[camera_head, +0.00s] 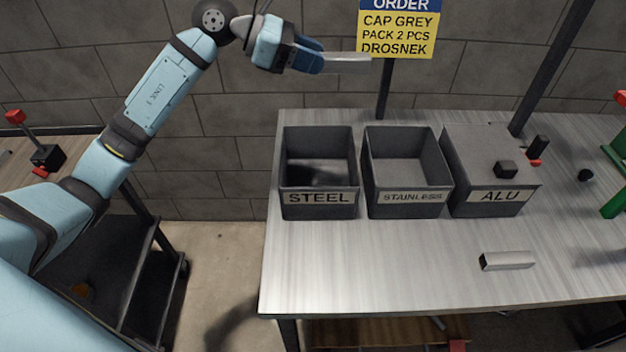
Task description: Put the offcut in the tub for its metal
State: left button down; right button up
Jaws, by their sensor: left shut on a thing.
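My left gripper (318,60) is raised at the top middle, in front of the wall. It is shut on a pale grey metal offcut (348,64), which sticks out to the right. Three dark grey tubs stand side by side on the table, below and to the right of the gripper. The STEEL tub (318,211) and the STAINLESS tub (410,210) are open at the top. The ALU tub (487,210) has a flat grey lid (475,150) with a black knob (506,169). My right gripper is out of view.
A short metal bar (507,261) lies on the metal table (390,265) in front of the ALU tub. An order sign (398,32) on a dark post (384,90) stands behind the tubs, close to the held offcut. The table's front left is clear.

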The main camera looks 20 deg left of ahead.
pick_arm(q)
jog(key=shift+a+f, duration=0.1)
jog(key=shift+f, duration=0.1)
notch_tip(320, 180, down, 19)
jog(key=shift+f+b, duration=0.2)
jog(key=shift+b, duration=0.25)
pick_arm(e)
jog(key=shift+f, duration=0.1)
pick_arm(q)
jog(key=shift+f, duration=0.1)
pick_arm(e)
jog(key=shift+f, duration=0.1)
pick_arm(q)
jog(key=shift+f+b, duration=0.3)
jog(key=shift+b, duration=0.05)
jog(key=c, duration=0.8)
grip_release()
jog(key=shift+r, duration=0.1)
jog(key=shift+r, duration=0.15)
